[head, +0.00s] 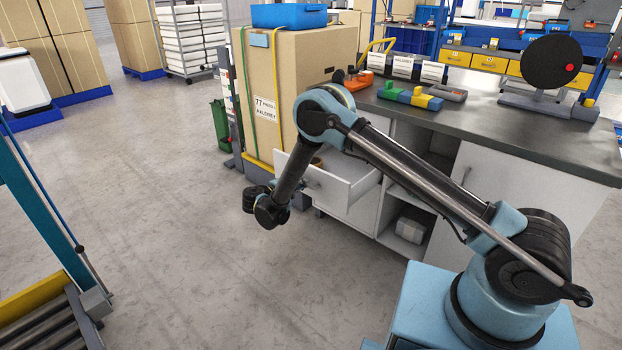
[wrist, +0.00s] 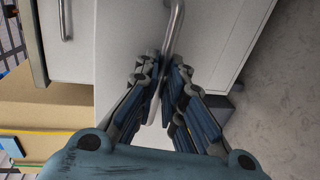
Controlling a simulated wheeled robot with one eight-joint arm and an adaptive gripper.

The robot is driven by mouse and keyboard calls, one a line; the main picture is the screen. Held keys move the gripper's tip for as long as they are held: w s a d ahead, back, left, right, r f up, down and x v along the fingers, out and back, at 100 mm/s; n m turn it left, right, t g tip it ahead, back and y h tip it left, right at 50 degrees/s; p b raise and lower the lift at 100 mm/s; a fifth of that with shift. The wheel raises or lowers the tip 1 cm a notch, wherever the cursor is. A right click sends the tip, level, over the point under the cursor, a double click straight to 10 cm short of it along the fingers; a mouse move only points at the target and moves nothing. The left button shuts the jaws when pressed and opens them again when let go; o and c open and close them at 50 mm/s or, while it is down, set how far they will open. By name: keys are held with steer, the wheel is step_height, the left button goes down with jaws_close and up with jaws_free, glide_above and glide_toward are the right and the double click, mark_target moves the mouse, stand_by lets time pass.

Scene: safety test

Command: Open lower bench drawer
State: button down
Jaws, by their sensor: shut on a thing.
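The grey bench (head: 480,125) has white fronts. In the head view a white drawer (head: 312,184) stands pulled out at its left end, with a small brown thing partly showing inside. Below it is a white front (head: 362,212), partly hidden by that drawer and my arm. In the wrist view my gripper (wrist: 166,68) is shut on a metal bar handle (wrist: 175,28) on a white front (wrist: 115,35). A second handle (wrist: 66,22) shows at the upper left. The head view does not show my fingertips clearly.
A tall cardboard box (head: 300,75) with a blue tray (head: 288,15) on top stands left of the bench. An open shelf with a grey package (head: 411,229) is to the right. A roller frame (head: 45,320) is at the lower left. Floor between is clear.

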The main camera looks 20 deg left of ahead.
steer(key=shift+y, duration=0.3)
steer(key=shift+s+a, duration=0.4)
steer(key=shift+s, duration=0.45)
steer(key=shift+s+a, duration=0.4)
steer(key=shift+s, duration=0.4)
steer(key=shift+s+a, duration=0.4)
steer(key=shift+s, duration=0.45)
steer(key=c, duration=1.7)
jaws_free()
steer(key=shift+d, duration=0.1)
steer(key=v, duration=1.2)
steer(key=shift+f, duration=0.15)
